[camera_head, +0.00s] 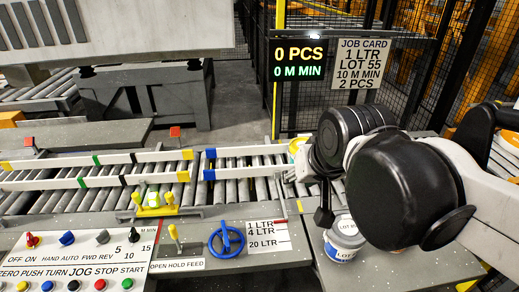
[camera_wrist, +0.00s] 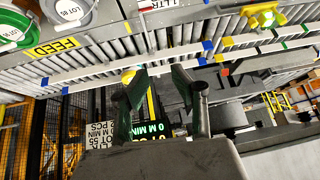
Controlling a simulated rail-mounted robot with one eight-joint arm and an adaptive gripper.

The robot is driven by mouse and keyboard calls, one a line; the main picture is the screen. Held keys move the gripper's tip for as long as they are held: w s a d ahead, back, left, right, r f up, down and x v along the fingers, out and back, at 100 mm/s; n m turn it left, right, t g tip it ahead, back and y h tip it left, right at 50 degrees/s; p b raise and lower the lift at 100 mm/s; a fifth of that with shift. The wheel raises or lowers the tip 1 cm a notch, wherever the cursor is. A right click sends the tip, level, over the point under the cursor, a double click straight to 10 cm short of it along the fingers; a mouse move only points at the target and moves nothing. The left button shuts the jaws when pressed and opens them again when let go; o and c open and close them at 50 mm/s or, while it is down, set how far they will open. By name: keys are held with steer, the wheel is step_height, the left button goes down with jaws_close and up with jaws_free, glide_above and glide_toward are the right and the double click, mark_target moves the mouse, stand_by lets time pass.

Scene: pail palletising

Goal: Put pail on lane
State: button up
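A white pail with a blue label band (camera_head: 345,240) stands upright on the grey surface right of the lane. Part of it is hidden by my arm. In the wrist view, a white lid reading LOT 85 (camera_wrist: 68,10) and a green-rimmed pail (camera_wrist: 13,30) show at the upper left. The roller lane (camera_head: 240,190) runs across the middle between white rails with blue and yellow ends. My gripper (camera_wrist: 158,82) has its two fingers apart with nothing between them, over the lane's far rail. In the head view my arm hides the fingertips.
A blue handwheel (camera_head: 226,240) and a yellow fixture (camera_head: 155,205) stand at the lane's near side. The job card (camera_head: 360,64) reads 1 LTR, LOT 55, 2 PCS; the display (camera_head: 299,62) reads 0 PCS. A partly hidden yellow-topped object (camera_head: 297,147) is beside my arm.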

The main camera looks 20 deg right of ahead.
steer(key=shift+n, duration=0.9)
steer(key=s+f, duration=0.1)
steer(key=s, duration=0.1)
steer(key=s+a+f, duration=0.1)
steer(key=s, duration=0.1)
steer(key=shift+f, duration=0.4)
steer(key=shift+f, duration=0.1)
step_height(320, 180, down, 6)
steer(key=b, duration=0.5)
steer(key=shift+r+b, duration=0.25)
steer(key=shift+b, duration=0.1)
